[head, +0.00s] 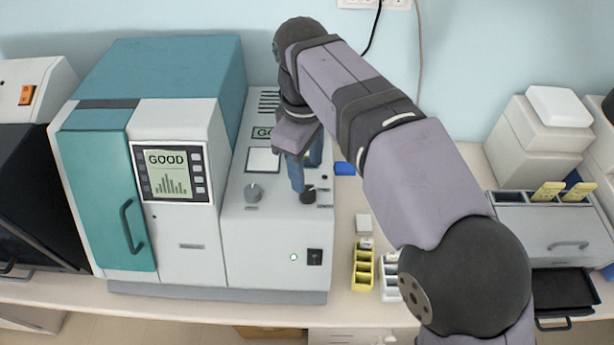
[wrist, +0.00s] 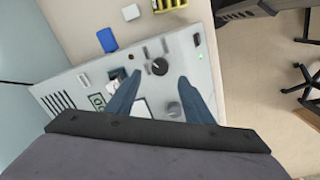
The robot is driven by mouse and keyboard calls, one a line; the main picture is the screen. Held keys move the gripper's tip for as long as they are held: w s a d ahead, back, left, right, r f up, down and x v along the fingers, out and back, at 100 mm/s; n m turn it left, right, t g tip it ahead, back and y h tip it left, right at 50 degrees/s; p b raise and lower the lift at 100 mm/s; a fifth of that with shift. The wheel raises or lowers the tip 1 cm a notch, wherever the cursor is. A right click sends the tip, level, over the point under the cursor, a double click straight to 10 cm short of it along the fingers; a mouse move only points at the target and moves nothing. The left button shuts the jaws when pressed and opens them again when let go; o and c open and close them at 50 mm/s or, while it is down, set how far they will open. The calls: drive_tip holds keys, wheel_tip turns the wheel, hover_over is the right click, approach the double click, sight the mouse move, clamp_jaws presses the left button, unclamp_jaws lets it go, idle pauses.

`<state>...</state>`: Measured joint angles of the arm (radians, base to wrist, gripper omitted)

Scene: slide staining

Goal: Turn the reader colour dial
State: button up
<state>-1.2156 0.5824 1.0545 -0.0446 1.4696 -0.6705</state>
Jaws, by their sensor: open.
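The reader (head: 180,240) is a white and teal machine whose screen (head: 169,172) reads GOOD above a bar chart. Its sloped side panel carries a grey dial (head: 253,192) and a black dial (head: 307,196); I cannot read which is the colour dial. My gripper (head: 306,176) points down over the black dial with its blue fingers apart and empty. In the wrist view, the black dial (wrist: 159,67) shows between and just beyond the fingertips (wrist: 161,78). The grey dial (wrist: 174,108) lies nearer the right finger. Whether the fingers touch the black dial is unclear.
A black switch (head: 314,257) and a green light (head: 293,257) sit low on the panel. A yellow slide rack (head: 362,268) and a white rack (head: 390,275) stand right of the reader. A blue item (head: 345,168) lies behind them. My arm covers the bench middle.

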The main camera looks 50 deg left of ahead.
sight(307, 191)
drive_tip(key=shift+s+a, duration=0.1)
drive_tip(key=shift+s, duration=0.05)
drive_tip(key=shift+w+f+p, duration=0.15)
drive_tip(key=shift+f+p, duration=0.5)
drive_tip(key=shift+f, duration=1.15)
drive_tip(key=shift+w+f+p, duration=0.1)
drive_tip(key=shift+f+p, duration=0.5)
drive_tip(key=shift+f, duration=1.2)
drive_tip(key=c, duration=1)
drive_tip(key=shift+c, duration=0.2)
drive_tip(key=shift+m, duration=0.4)
drive_tip(key=m, duration=0.4)
drive_tip(key=shift+a+m+p, duration=0.1)
drive_tip(key=shift+m+p, duration=0.2)
drive_tip(key=shift+p, duration=0.1)
drive_tip(key=m, duration=0.6)
drive_tip(key=shift+w+a+h, duration=0.1)
drive_tip(key=shift+h, duration=0.2)
drive_tip(key=shift+m, duration=0.3)
